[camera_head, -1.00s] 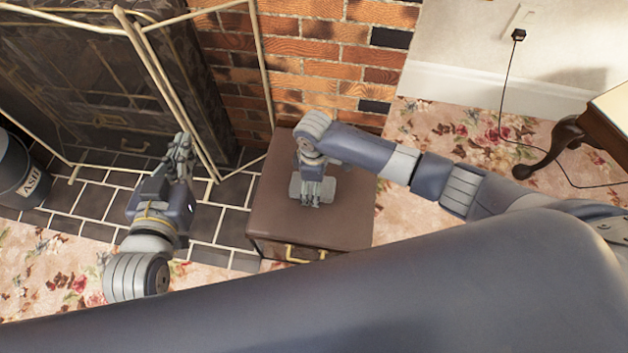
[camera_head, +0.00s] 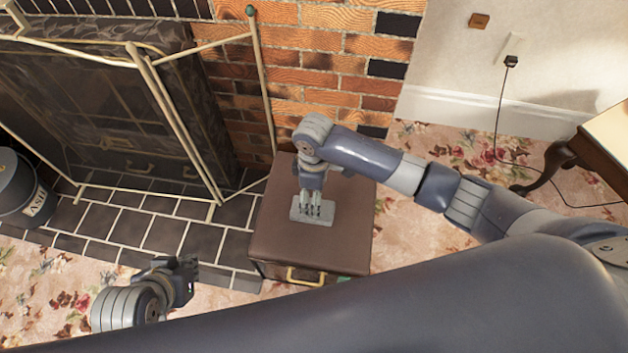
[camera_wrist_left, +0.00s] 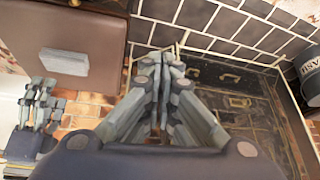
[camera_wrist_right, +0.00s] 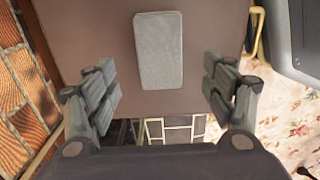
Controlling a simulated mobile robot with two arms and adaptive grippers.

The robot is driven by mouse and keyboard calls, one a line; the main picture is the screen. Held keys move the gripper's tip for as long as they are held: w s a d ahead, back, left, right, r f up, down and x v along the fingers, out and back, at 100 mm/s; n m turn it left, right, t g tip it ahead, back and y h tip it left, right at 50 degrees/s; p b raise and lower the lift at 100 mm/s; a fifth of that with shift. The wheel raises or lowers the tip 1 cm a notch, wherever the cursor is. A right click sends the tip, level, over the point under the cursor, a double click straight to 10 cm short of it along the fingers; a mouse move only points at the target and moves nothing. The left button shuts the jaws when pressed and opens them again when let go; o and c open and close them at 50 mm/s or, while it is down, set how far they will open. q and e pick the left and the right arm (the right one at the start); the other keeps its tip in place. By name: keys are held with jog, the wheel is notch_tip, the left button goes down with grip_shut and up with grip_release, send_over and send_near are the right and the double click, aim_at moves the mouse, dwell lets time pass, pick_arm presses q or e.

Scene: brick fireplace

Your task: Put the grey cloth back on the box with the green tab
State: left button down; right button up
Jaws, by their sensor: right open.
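The grey cloth (camera_head: 299,213) is a small pale rectangle lying flat on top of the brown box (camera_head: 345,225). The box has a brass handle, and a green tab (camera_head: 344,279) shows at its lower front edge. My right gripper (camera_head: 312,205) is over the cloth, pointing down.
A fireplace screen (camera_head: 165,100) stands behind the tiled hearth (camera_head: 165,232) at left. A dark ash bucket (camera_head: 20,190) is at the far left. The brick wall (camera_head: 320,85) is behind the box. A wooden table (camera_head: 572,150) stands at the far right. Flowered carpet lies right of the box.

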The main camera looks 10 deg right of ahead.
jog(key=s+a+r+m+t+y+p, duration=0.1)
jog(key=s+a+r+m+t+y, duration=0.25)
jog(key=s, duration=0.55)
pick_arm(q)
jog(key=s+g, duration=0.1)
jog(key=s, duration=0.1)
jog(key=s+a+g, duration=0.1)
jog(key=s, duration=0.1)
pick_arm(e)
jog(key=s+d+r+m+h, duration=0.1)
jog(key=s+d+r+m, duration=0.1)
jog(key=s+d+m, duration=0.2)
jog(key=s+d+r+m+h, duration=0.2)
jog(key=s+d+m, duration=0.2)
jog(key=d, duration=0.6)
jog(key=s, duration=0.2)
jog(key=shift+s+d+r, duration=0.2)
jog(key=shift+s+r, duration=0.1)
pick_arm(q)
jog(key=shift+f, duration=0.15)
